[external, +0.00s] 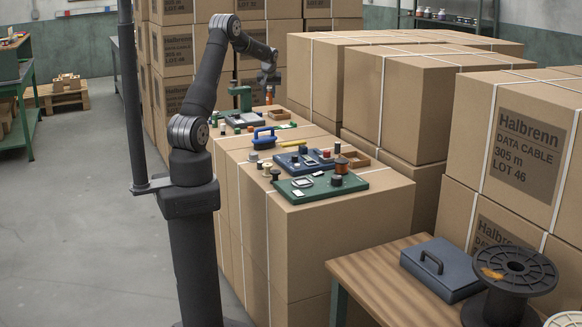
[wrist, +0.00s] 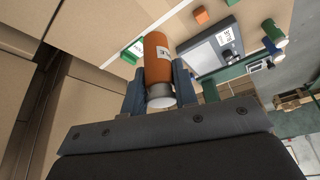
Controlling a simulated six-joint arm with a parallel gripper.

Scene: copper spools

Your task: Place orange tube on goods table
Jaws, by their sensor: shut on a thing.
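The orange tube (wrist: 157,62) has a white label and a pale end cap in the wrist view. My gripper (wrist: 160,84) is shut on it, with one dark finger on each side. In the external view the gripper (external: 269,77) points down over the far end of the carton row, with the tube (external: 269,95) below it. Whether the tube touches the surface under it is unclear. A wooden-topped table (external: 365,268) stands at the front right; no marking shows whether it is the goods table.
Cartons (external: 325,240) carry green trays (external: 318,188), a blue-handled item (external: 265,137) and several small parts. The wooden table holds a dark case (external: 440,268) and a large black spool (external: 512,275). Tall carton stacks (external: 515,150) rise on the right. Open floor (external: 90,220) lies left.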

